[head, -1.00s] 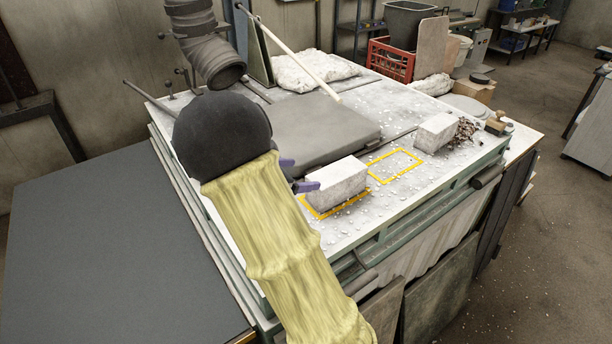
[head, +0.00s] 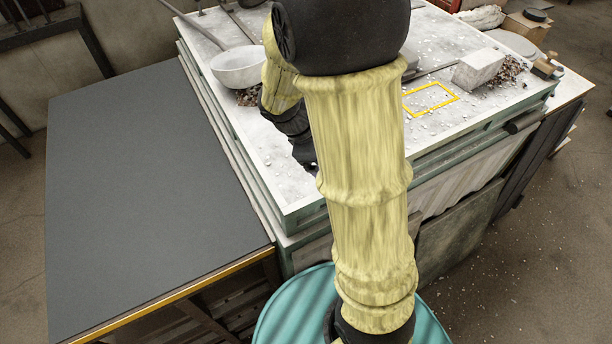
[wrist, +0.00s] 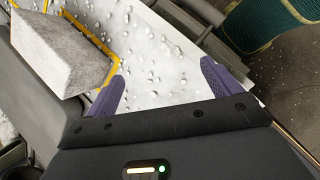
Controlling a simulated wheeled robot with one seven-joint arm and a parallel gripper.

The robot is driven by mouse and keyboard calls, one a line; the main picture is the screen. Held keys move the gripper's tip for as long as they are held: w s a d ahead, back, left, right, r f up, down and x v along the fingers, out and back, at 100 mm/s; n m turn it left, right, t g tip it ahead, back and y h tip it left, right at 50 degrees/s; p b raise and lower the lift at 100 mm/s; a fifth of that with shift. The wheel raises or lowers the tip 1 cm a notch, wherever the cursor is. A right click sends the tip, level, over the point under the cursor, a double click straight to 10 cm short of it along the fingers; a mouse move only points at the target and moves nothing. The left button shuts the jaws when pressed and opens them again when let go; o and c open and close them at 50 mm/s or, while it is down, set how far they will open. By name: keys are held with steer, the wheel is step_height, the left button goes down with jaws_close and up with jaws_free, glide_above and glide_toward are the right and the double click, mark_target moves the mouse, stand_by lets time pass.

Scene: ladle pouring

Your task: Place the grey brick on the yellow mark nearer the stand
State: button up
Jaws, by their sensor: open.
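In the wrist view a pale grey brick (wrist: 62,52) lies on the table, with a yellow outline (wrist: 92,42) along its right side. Part of the brick is cut off or hidden at the left. My gripper (wrist: 165,88) is open and empty, its purple fingers apart, to the right of the brick and not around it. In the head view my arm hides this brick and the fingertips. A second yellow mark (head: 430,99) shows empty there. Another similar grey brick (head: 478,68) lies beyond it. I cannot tell which thing is the stand.
A pale ladle (head: 238,68) rests at the table's left side, over brown bits. More brown bits (head: 511,70) and a small wooden block (head: 546,66) are at the far right. White crumbs litter the tabletop. A flat dark surface (head: 140,200) at the left is clear.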

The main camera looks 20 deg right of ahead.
steer(key=s+a+m+t+y, duration=0.2)
steer(key=s+a+m+y, duration=0.3)
steer(key=m, duration=0.6)
steer(key=s+a, duration=0.1)
steer(key=a, duration=0.1)
steer(key=shift+s+a+r+t+y, duration=0.2)
steer(key=shift+s+a+t+y, duration=0.1)
steer(key=shift+a+t, duration=0.1)
steer(key=shift+b+x, duration=0.8)
steer(key=shift+s, duration=0.2)
